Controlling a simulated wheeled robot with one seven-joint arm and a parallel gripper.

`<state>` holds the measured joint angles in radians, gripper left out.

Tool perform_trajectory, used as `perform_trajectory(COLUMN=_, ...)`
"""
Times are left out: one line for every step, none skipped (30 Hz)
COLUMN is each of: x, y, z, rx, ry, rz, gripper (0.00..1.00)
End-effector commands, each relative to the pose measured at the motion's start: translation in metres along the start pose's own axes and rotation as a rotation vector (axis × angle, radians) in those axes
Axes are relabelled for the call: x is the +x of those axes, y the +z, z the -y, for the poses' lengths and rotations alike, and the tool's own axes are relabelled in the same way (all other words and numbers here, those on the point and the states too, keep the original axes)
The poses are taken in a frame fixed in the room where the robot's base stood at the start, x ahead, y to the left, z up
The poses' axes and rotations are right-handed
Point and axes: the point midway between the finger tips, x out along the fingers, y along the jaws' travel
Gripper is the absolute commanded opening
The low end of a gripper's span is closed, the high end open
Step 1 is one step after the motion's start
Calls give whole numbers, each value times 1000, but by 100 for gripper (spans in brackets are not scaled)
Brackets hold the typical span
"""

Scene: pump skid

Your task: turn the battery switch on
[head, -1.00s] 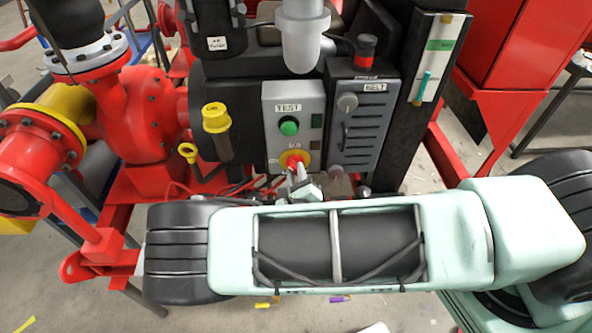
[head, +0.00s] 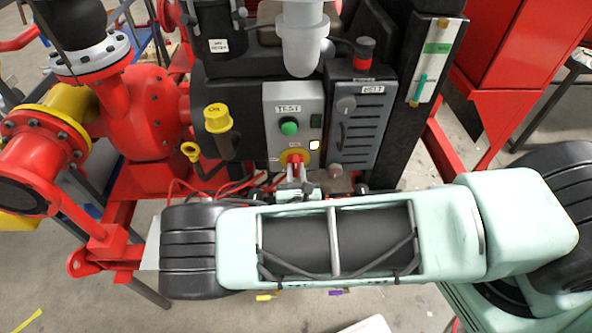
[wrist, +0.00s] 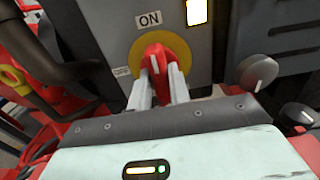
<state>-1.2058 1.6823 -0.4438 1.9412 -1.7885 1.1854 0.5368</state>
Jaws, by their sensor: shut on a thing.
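The battery switch is a red knob (wrist: 155,60) on a yellow round plate (wrist: 178,78), low on the grey control box. In the wrist view an ON label (wrist: 150,19) sits above it, and a smaller label is at its left. The knob's white mark points up towards ON. My gripper (wrist: 160,88) is shut on the red knob, one finger on each side. In the head view my gripper (head: 296,172) reaches the knob from below, and the fingers hide part of it. A small light (wrist: 197,12) beside the ON label is lit.
Above the switch is a green TEST button (head: 289,127). A grey vented box with a round knob (head: 346,104) stands close on the right. A yellow oil cap (head: 217,118) and a yellow dipstick ring (head: 190,151) are on the left. Red cables lie below the box.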

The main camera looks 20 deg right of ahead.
Motion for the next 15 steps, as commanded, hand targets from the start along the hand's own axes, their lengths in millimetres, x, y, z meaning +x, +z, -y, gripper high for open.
perform_trajectory(x=-1, y=-2, z=0, rx=5, ry=0, rz=-6, gripper=0)
perform_trajectory(x=-1, y=-2, z=0, rx=8, ry=0, rz=-6, gripper=0)
perform_trajectory(x=-1, y=-2, z=0, rx=11, ry=0, rz=-6, gripper=0)
perform_trajectory(x=-1, y=-2, z=0, rx=13, ry=0, rz=-6, gripper=0)
perform_trajectory(x=-1, y=-2, z=0, rx=14, ry=0, rz=-6, gripper=0)
perform_trajectory(x=-1, y=-2, z=0, rx=15, ry=0, rz=-6, gripper=0)
perform_trajectory(x=-1, y=-2, z=0, rx=15, ry=-1, rz=-6, gripper=0)
perform_trajectory(x=-1, y=-2, z=0, rx=15, ry=-1, rz=-6, gripper=0)
perform_trajectory(x=-1, y=-2, z=0, rx=15, ry=-1, rz=-6, gripper=0)
perform_trajectory(x=-1, y=-2, z=0, rx=15, ry=-1, rz=-6, gripper=0)
perform_trajectory(x=-1, y=-2, z=0, rx=15, ry=-1, rz=-6, gripper=0)
perform_trajectory(x=-1, y=-2, z=0, rx=15, ry=-1, rz=-6, gripper=0)
perform_trajectory(x=-1, y=-2, z=0, rx=15, ry=-1, rz=-6, gripper=0)
perform_trajectory(x=-1, y=-2, z=0, rx=15, ry=-1, rz=-6, gripper=0)
perform_trajectory(x=-1, y=-2, z=0, rx=15, ry=-1, rz=-6, gripper=22)
